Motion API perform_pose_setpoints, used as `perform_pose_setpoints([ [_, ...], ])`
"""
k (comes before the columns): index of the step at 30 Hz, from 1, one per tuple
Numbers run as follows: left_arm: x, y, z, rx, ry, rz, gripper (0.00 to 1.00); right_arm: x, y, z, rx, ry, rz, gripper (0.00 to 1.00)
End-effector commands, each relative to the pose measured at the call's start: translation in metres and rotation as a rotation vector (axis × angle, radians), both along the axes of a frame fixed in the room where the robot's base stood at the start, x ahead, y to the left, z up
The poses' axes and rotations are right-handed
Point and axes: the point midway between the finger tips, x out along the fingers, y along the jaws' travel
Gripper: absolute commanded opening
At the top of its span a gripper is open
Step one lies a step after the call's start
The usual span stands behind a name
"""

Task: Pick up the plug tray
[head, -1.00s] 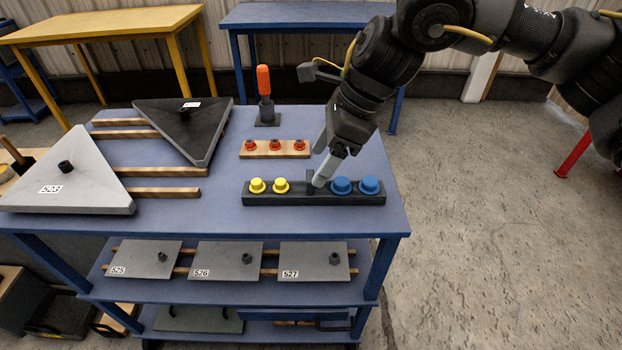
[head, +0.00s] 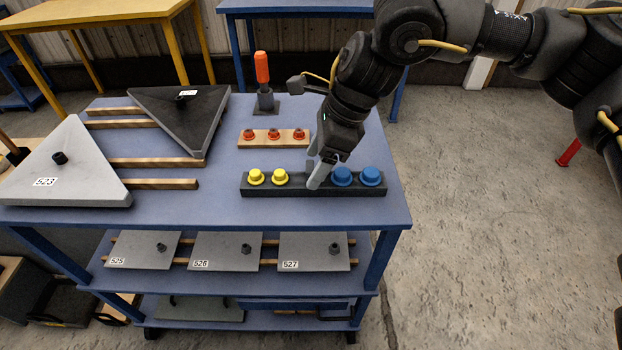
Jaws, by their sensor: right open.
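The plug tray (head: 285,190) is a long dark tray near the front right of the blue cart's top. It bears two yellow plugs (head: 268,177) on its left half and two blue plugs (head: 357,177) on its right half. My right gripper (head: 317,180) is open, pointing down at the middle of the tray between the yellow and blue plugs. Its fingers hide the tray's centre, where a dark upright piece partly shows. I cannot tell whether the fingers touch it. My left gripper is not in view.
A wooden strip with several red plugs (head: 273,139) lies behind the tray. An orange-handled tool (head: 262,80) stands upright farther back. A grey triangular panel (head: 65,170) and a black one (head: 180,115) lie on wooden bars at left. Small panels (head: 227,251) lie on the shelf below.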

Motion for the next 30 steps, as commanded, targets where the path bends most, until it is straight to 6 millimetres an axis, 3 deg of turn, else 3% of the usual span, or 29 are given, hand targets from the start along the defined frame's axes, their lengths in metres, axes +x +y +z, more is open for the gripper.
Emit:
perform_pose_setpoints([
  [9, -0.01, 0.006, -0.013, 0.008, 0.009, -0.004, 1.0, 0.001, 0.015, -0.04, -0.001, 0.002, 0.0, 0.69],
  [16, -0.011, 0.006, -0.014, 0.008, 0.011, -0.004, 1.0, 0.002, 0.016, -0.043, 0.001, 0.0, -0.001, 0.69],
  [27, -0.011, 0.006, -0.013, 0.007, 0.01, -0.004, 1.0, 0.001, 0.016, -0.042, 0.001, 0.0, -0.001, 0.22],
  [30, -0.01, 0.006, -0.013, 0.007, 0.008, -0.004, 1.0, 0.002, 0.016, -0.042, 0.001, 0.0, -0.001, 0.2],
])
